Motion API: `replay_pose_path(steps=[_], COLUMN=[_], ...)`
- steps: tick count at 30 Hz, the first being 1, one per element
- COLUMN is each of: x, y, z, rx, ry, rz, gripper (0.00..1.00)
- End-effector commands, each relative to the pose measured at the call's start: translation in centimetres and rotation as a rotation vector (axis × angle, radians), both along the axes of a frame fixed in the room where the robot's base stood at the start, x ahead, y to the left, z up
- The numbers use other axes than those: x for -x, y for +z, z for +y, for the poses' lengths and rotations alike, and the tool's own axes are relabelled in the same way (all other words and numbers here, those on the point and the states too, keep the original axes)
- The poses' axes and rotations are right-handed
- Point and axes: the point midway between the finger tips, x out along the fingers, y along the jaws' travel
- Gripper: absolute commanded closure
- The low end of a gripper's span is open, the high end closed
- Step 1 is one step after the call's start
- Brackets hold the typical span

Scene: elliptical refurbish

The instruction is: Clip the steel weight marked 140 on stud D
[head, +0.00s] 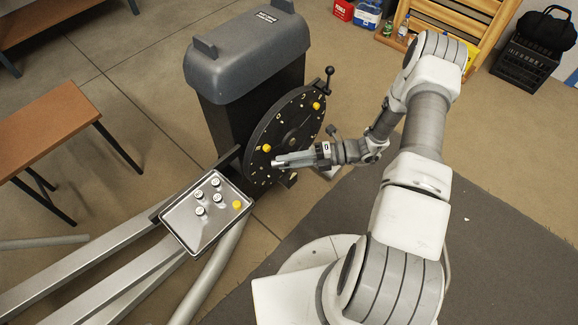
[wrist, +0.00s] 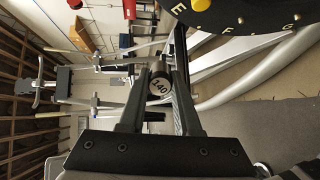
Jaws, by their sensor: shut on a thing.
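My gripper (head: 281,161) is shut on the steel weight marked 140 (wrist: 159,87), a small cylinder whose numbered face shows between the fingers in the wrist view. In the head view the gripper is in front of the lower part of the black flywheel disc (head: 303,116), and the weight is hard to make out. The disc's rim also shows at the top of the wrist view (wrist: 256,18), with letters E, F and G readable. I cannot make out the letter D or its stud in either view.
Yellow caps sit on the disc, one at left (head: 266,148) and one at upper right (head: 316,105). A metal tray (head: 193,237) below left holds several small weights and a yellow cap (head: 237,205). A grey housing (head: 248,58) stands behind the disc. A black crank knob (head: 329,71) sticks out.

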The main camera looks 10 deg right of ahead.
Motion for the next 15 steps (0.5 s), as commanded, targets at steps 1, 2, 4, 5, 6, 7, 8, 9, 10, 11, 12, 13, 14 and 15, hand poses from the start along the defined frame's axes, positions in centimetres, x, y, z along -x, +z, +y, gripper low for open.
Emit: replay_pose_path(steps=[1,2,4,5,6,7,8,9,10,11,12,13,14,15], x=[-0.5,-0.9,-1.8,-2.1,-2.6,-3.0,-3.3,-3.7,-3.9,-4.2,-4.5,-4.7,-4.8,-5.0], y=[0.0,-0.1,-0.1,-0.1,0.0,0.0,0.0,0.0,0.0,0.0,0.0,0.1,0.1,0.1], z=[-0.6,-0.9,-1.6,-2.0,-2.5,-2.9,-3.4,-3.9,-4.4,-4.7,-5.3,-5.6,-6.0,-6.4], rx=[-0.023,-0.033,-0.055,-0.065,-0.076,-0.084,-0.092,-0.101,-0.108,-0.114,-0.118,-0.123,-0.126,-0.131], ry=[-0.093,-0.144,-0.263,-0.312,-0.377,-0.424,-0.469,-0.524,-0.564,-0.600,-0.645,-0.675,-0.702,-0.734], rz=[0.001,-0.001,-0.008,-0.012,-0.019,-0.023,-0.027,-0.036,-0.040,-0.045,-0.053,-0.056,-0.061,-0.068], gripper=[1.00,1.00,1.00,1.00,1.00,1.00,1.00,1.00,1.00,1.00,1.00,1.00,1.00,1.00])
